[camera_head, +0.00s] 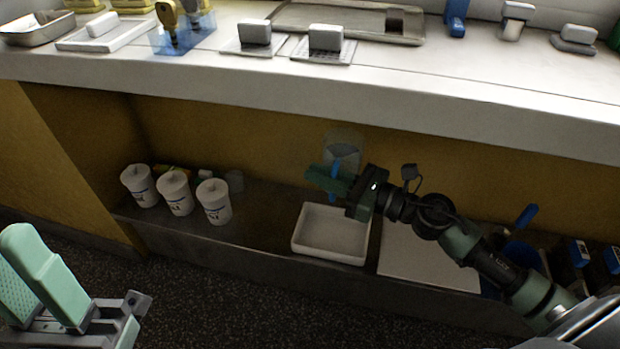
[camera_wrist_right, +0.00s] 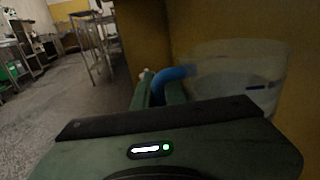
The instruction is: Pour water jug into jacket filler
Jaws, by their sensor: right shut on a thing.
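A clear water jug (camera_head: 343,148) stands against the yellow back panel over the lower shelf, behind the white tray; it also shows large in the right wrist view (camera_wrist_right: 235,62). Its blue handle (camera_wrist_right: 172,74) lies between the fingers of my right gripper (camera_head: 328,180), which is shut on it. The jug looks roughly upright; whether its base touches the shelf is hidden. My left gripper (camera_head: 45,275) is at the lower left, partly cut off, with its pale green fingers seen side on. I cannot identify the jacket filler in these views.
The white counter (camera_head: 420,95) overhangs the lower shelf (camera_head: 260,225). A white tray (camera_head: 330,248) sits in front of the jug. Several white tubs, including one tub (camera_head: 214,203), stand to the left. A white board (camera_head: 425,268) lies at right.

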